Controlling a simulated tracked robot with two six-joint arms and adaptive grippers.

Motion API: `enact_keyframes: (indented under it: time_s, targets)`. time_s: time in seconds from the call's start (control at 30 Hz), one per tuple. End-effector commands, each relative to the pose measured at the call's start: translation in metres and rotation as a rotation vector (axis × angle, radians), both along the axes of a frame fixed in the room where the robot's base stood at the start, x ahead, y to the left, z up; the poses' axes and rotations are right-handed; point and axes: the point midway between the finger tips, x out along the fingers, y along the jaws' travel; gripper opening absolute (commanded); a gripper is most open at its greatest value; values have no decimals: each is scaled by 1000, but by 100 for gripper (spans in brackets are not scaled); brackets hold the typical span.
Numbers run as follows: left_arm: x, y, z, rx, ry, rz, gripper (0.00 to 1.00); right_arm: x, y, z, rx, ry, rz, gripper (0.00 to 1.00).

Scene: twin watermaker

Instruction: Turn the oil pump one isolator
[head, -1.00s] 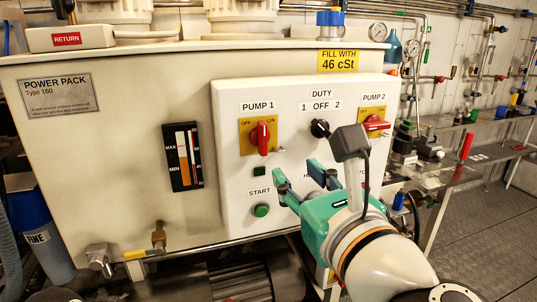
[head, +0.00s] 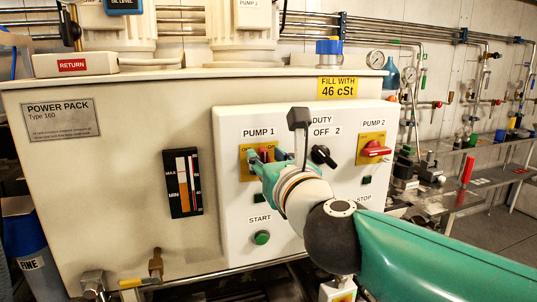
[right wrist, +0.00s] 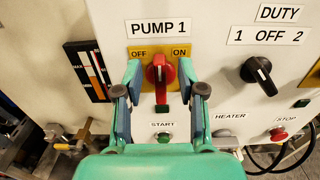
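The PUMP 1 isolator is a red rotary handle (right wrist: 160,82) on a yellow plate (right wrist: 140,52) marked OFF at left and ON at right. The handle stands upright in the right wrist view. In the head view its yellow plate (head: 243,152) shows, but my gripper covers most of the handle. My right gripper (head: 268,157) is in front of it. In the right wrist view the gripper (right wrist: 160,84) is open, with one finger on each side of the handle and visible gaps between. I cannot tell how deep the fingertips reach. My left gripper is not in view.
The black DUTY selector (right wrist: 259,75) is right of PUMP 1. The red PUMP 2 handle (head: 374,149) is further right. The green START button (head: 261,238) is below, and a red STOP button (right wrist: 278,134) sits low at right. A level gauge (head: 183,183) is at left.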

Motion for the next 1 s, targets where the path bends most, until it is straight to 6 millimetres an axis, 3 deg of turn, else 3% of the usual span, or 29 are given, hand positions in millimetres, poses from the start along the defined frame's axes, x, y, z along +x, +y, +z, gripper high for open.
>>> enact_keyframes:
  time_s: [0.2,0.5,0.73,1.0]
  targets:
    - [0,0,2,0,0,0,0,16,5,0,0,0,-1,40]
    - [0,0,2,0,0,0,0,17,5,0,0,0,-1,40]
    - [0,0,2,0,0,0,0,17,5,0,0,0,-2,1]
    - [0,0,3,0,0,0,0,17,1,0,-3,-2,-6,0]
